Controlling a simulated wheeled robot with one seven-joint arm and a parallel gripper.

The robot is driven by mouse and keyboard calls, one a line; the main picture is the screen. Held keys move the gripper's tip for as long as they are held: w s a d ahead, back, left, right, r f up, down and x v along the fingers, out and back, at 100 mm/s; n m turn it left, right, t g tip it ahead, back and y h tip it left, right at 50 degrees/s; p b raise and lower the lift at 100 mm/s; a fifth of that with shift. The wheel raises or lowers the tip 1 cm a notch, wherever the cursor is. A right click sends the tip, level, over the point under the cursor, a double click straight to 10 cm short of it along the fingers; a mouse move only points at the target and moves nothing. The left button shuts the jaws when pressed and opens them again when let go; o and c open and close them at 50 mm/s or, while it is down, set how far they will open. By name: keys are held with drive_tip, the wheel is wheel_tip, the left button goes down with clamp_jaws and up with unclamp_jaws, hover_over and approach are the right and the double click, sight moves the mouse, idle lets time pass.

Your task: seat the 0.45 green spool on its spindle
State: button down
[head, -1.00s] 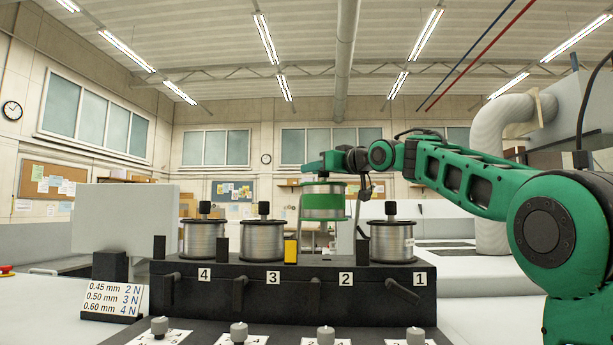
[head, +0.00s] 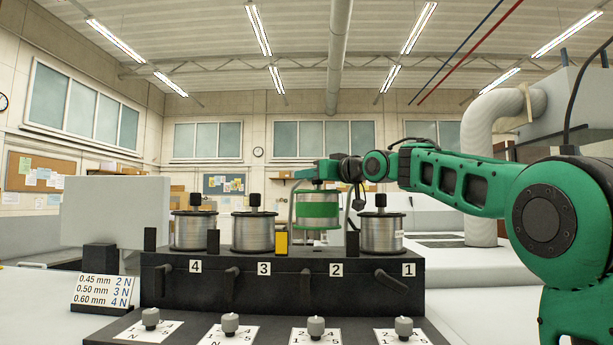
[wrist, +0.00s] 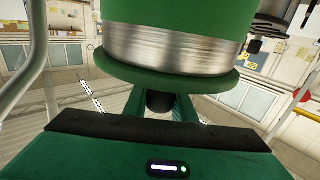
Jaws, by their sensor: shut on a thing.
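The green spool (head: 317,210), with green flanges and a silvery band of thread, hangs upright over position 2 of the black rack (head: 290,285). A small gap shows between its bottom and the rack top. The spindle beneath it is not clearly visible. My gripper (head: 320,182) is above the spool, shut on its top. In the wrist view the spool (wrist: 170,45) fills the upper middle, and my gripper's fingers (wrist: 160,103) close around a dark knob at its flange.
Silver spools stand at position 4 (head: 193,230), position 3 (head: 254,232) and position 1 (head: 382,233). A yellow block (head: 282,243) and a black post (head: 352,243) flank position 2. Thin bent rods rise beside the held spool. Several dials and a thread-size sign (head: 103,290) are in front.

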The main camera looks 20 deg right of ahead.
drive_tip(key=shift+s+a+f, duration=0.1)
drive_tip(key=shift+f, duration=0.4)
drive_tip(key=shift+s, duration=0.1)
idle(1.9)
drive_tip(key=shift+f, duration=2)
idle(0.6)
drive_tip(key=shift+r, duration=1.65)
idle(1.3)
